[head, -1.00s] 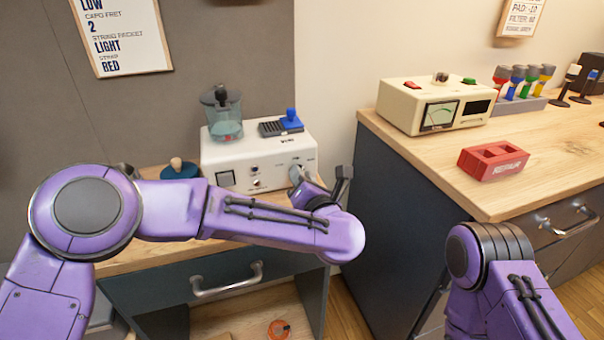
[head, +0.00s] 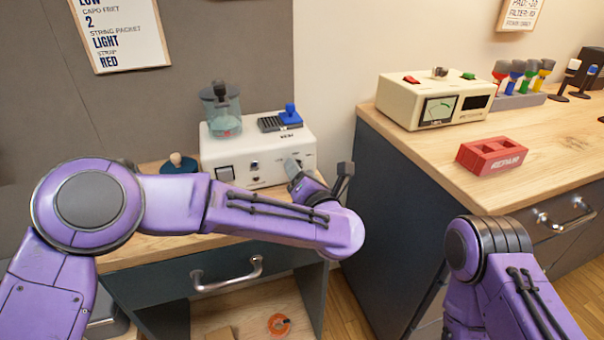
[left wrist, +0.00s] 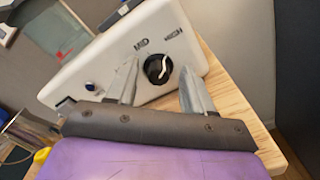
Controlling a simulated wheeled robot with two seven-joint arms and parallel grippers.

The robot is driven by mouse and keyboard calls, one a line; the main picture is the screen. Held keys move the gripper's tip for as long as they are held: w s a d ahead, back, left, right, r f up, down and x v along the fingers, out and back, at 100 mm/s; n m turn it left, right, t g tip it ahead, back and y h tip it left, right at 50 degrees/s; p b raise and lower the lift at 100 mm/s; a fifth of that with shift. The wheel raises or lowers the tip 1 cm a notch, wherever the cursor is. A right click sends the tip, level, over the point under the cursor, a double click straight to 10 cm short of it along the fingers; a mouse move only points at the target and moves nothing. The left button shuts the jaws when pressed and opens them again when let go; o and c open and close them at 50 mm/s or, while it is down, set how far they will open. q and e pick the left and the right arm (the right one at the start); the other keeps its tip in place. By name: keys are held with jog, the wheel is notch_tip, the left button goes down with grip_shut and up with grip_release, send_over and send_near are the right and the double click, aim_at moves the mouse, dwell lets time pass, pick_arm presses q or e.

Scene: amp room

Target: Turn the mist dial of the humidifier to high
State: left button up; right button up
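The humidifier is a white box (head: 215,150) on the wooden bench at the left; it also fills the upper middle of the left wrist view (left wrist: 105,68). Its mist dial (left wrist: 158,70) is black with a white pointer mark, below and between the printed words MID and HIGH. The exact setting is hard to read. My left gripper (head: 318,170) is at the right end of the box's front. In the left wrist view my left gripper (left wrist: 160,74) is open, one finger on each side of the dial. I see no clear contact. My right gripper is outside the view.
A clear tank (head: 222,112) and a blue-knobbed item (head: 285,120) sit on top of the box. A dark blue round object (head: 180,166) stands to its left. A cream meter (head: 435,100) and red brick-like block (head: 491,156) are on the right counter.

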pick_arm(q)
jog(key=v, duration=1)
jog(key=shift+s+b, duration=0.3)
jog(key=shift+d, duration=0.1)
